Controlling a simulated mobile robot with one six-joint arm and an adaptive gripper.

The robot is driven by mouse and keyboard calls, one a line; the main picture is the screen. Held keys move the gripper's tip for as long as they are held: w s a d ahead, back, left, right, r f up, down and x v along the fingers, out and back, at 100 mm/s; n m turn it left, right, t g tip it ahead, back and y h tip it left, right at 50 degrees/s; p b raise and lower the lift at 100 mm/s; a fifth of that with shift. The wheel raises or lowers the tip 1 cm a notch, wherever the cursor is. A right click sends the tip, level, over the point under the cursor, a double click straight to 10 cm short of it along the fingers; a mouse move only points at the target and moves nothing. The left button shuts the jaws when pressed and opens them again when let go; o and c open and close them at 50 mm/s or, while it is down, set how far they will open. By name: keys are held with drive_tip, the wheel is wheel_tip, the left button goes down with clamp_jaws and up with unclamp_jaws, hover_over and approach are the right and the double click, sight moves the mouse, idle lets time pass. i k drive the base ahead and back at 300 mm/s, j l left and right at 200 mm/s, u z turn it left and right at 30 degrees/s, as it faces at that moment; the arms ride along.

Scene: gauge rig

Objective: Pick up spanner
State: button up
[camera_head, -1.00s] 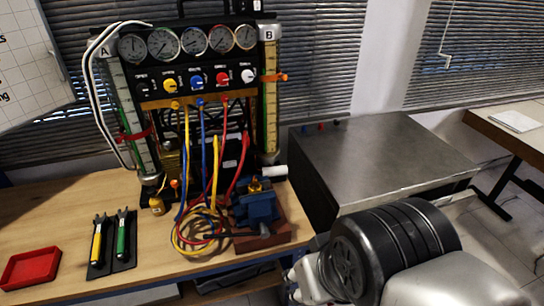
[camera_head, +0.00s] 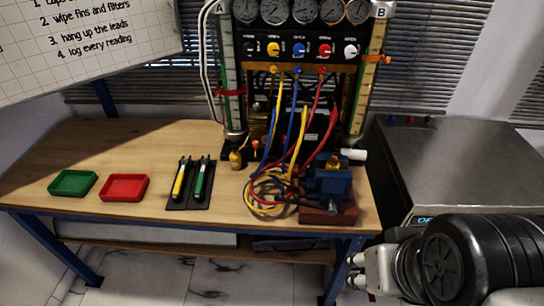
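Two slim hand tools lie side by side on dark mats on the wooden bench, one with a yellow handle (camera_head: 180,182) and one with a green handle (camera_head: 200,184). Both have dark forked heads pointing to the back. They are the only spanner-like things I see; I cannot tell which is the spanner. My gripper (camera_head: 356,271) seems to be the silver end with small pale-tipped prongs at the lower right. It is off the bench's front right corner, well away from the tools. Its opening is too unclear to judge.
A green tray (camera_head: 73,183) and a red tray (camera_head: 124,187) stand left of the tools. Coiled leads (camera_head: 268,205) and a blue vise (camera_head: 330,186) lie to their right. The gauge rig (camera_head: 300,45) stands behind. A grey metal cabinet (camera_head: 460,160) is at the right.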

sight(204, 162)
drive_tip(key=i+j+u, duration=1.15)
drive_tip(key=i+l, duration=0.1)
